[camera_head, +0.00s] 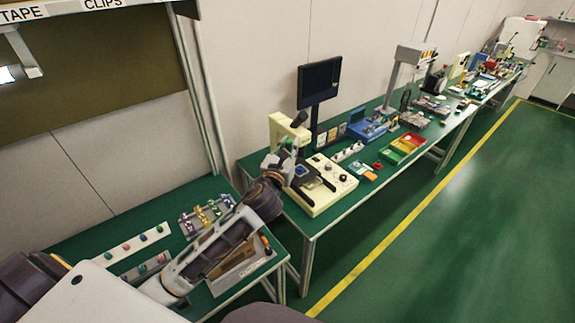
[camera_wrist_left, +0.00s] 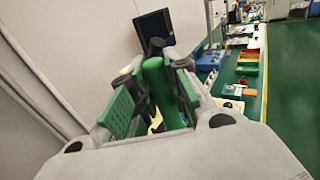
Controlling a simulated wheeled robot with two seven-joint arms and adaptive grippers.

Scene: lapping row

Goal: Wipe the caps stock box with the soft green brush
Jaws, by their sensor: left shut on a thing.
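My left gripper (camera_head: 286,150) is held up in front of the cream machine at the near end of the long bench. In the left wrist view its fingers (camera_wrist_left: 152,92) with green pads are shut on the soft green brush (camera_wrist_left: 154,80), whose green handle stands between them. The brush is mostly hidden in the head view. A box with red, green and yellow compartments (camera_head: 402,148) lies farther along the bench, apart from the gripper; it also shows in the left wrist view (camera_wrist_left: 248,60). I cannot tell whether it is the caps stock box. My right gripper is out of view.
The cream machine (camera_head: 330,197) and a dark monitor (camera_head: 319,83) stand close to my left gripper. A blue case (camera_head: 367,130) lies farther back. A rack of coloured parts (camera_head: 207,215) sits on the near table under my arm. Green floor is open at the right.

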